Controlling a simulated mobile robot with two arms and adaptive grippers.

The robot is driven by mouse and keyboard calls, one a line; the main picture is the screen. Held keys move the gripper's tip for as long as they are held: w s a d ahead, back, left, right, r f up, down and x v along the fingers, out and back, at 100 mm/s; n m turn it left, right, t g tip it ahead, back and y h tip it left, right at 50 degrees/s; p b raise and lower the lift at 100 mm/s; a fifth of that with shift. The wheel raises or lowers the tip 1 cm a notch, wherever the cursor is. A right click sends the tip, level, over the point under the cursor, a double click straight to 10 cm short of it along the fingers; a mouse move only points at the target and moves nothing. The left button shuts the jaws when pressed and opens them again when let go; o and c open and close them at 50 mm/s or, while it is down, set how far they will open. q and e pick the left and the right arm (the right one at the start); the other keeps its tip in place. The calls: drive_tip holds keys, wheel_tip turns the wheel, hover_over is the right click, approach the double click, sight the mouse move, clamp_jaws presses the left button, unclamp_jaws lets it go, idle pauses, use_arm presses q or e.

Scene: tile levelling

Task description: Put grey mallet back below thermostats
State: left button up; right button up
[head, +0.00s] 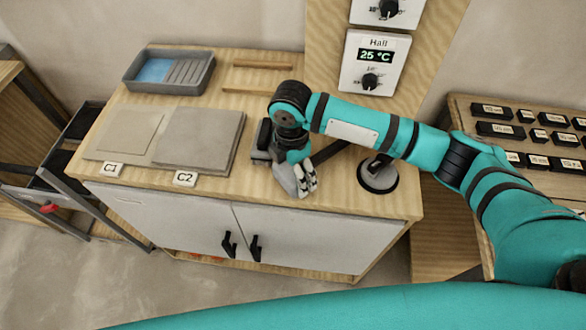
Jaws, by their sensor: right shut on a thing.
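My right gripper (305,186) points down at the cabinet top, below the thermostats, and is shut. The thing in it is mostly hidden by the fingers and wrist. A dark grey block (262,138) shows just left of the wrist and a dark bar (330,153) just right of it; they look like the head and handle of the grey mallet, though the join is hidden. I cannot tell whether it touches the wood. The Hall thermostat (377,58), reading 25 °C, is on the wooden panel behind, with another thermostat (388,10) above it, cut by the frame. My left gripper is out of view.
On the cabinet top (235,180) are tiles at labels C1 (113,170) and C2 (186,179), a grey tray (170,72), two wooden strips (260,90) and a round white-and-black tool (378,176) right of the gripper. A side table (470,120) holds several labelled black blocks.

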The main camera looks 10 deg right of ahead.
drive_tip(key=shift+f, duration=0.35)
drive_tip(key=o, duration=1.4)
wheel_tip(320, 180, up, 12)
drive_tip(key=shift+w+a+r, duration=0.1)
